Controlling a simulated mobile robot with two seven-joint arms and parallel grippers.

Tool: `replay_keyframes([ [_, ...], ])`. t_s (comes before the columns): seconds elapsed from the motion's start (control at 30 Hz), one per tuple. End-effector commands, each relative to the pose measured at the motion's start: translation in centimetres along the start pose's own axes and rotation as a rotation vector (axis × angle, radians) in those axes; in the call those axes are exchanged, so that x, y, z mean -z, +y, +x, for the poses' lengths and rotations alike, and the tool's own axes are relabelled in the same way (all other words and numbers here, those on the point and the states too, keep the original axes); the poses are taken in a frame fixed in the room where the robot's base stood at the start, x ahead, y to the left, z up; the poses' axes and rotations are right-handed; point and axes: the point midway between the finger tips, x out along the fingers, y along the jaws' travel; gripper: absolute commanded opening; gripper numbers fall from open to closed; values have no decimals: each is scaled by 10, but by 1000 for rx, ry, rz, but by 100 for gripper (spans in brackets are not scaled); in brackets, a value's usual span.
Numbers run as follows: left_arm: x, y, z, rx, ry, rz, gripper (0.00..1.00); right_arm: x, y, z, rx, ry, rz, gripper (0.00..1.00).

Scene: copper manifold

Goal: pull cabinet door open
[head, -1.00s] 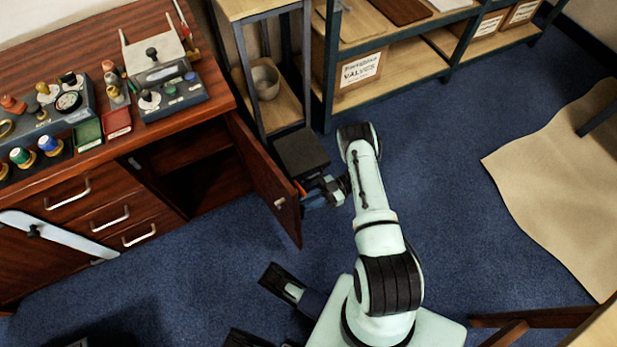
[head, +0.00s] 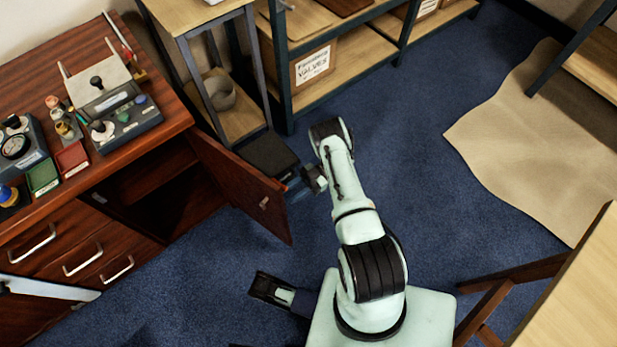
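The cabinet door (head: 238,185) is a reddish-brown wooden panel, swung far out from the cabinet (head: 150,140) and leaving a dark, empty-looking compartment open. The handle is clear of the gripper.
A dark box (head: 268,153) stands on the floor behind the door, by a narrow rack (head: 215,90). A shelf with a labelled carton (head: 314,66) is at the back. A wooden table (head: 565,290) is at the lower right. Blue carpet is open in front of the door.

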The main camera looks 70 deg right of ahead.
Motion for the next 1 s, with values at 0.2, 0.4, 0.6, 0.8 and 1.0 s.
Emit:
replay_keyframes([
  [0.2, 1, 0, 0, -1, 2, 1, 43, -2, -2, -52, 3, -4, 4, 38],
  [0.4, -1, -2, 1, 3, -5, -2, 43, -1, -3, -75, 6, 0, 8, 38],
  [0.6, -2, -2, 2, 4, -7, -3, 43, -1, -3, -82, 8, -2, 11, 38],
  [0.8, -2, -2, 2, 4, -8, -3, 43, -1, -3, -82, 9, -3, 11, 38],
  [1.0, -2, -2, 2, 4, -8, -3, 43, -1, -4, -82, 9, -3, 12, 38],
])
